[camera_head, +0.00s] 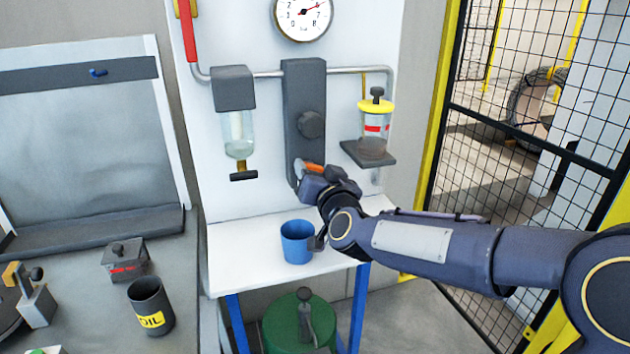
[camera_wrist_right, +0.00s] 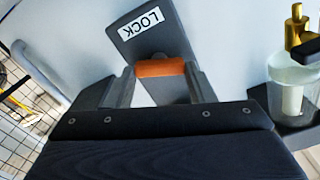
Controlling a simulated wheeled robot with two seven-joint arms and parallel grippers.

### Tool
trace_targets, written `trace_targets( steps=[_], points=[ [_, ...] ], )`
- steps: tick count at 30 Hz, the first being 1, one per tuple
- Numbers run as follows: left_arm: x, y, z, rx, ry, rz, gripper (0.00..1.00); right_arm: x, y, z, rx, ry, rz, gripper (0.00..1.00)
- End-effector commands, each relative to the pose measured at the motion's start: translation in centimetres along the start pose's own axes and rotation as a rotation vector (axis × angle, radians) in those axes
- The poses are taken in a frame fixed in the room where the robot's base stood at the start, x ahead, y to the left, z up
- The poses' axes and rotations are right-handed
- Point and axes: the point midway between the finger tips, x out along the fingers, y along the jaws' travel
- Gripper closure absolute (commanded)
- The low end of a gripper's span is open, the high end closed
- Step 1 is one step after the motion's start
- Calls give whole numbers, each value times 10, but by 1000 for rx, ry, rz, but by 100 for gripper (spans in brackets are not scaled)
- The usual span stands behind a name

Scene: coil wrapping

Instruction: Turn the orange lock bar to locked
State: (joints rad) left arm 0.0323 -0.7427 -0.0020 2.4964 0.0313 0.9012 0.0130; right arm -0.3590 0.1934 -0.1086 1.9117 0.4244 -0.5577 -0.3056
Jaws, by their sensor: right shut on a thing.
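The orange lock bar (camera_head: 314,168) is at the lower end of the dark grey upright panel (camera_head: 304,85) on the white board. My right gripper (camera_head: 318,177) is at the bar and hides part of it. In the right wrist view the bar (camera_wrist_right: 160,68) lies crosswise between the two fingers of my right gripper (camera_wrist_right: 160,78), which are shut on it. A white label reading LOCK (camera_wrist_right: 141,24) sits on the grey panel just beyond the bar. I cannot tell from the bar's pose whether it is locked. My left gripper is not in view.
A blue cup (camera_head: 297,242) stands on the white shelf below my right gripper. A glass bowl unit (camera_head: 237,135) hangs left of the panel, and a yellow-topped jar (camera_head: 374,130) sits right of it. A mesh fence (camera_head: 530,150) stands at the right.

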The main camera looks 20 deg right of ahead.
Motion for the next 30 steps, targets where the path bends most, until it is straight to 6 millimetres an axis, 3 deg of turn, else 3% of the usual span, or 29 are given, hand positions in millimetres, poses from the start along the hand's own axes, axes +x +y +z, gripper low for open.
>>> trace_targets(
  steps=[9,30],
  points=[
    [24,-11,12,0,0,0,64,0,3,3,304,2,0,74],
    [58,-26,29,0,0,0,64,0,5,4,946,0,0,74]
  ],
)
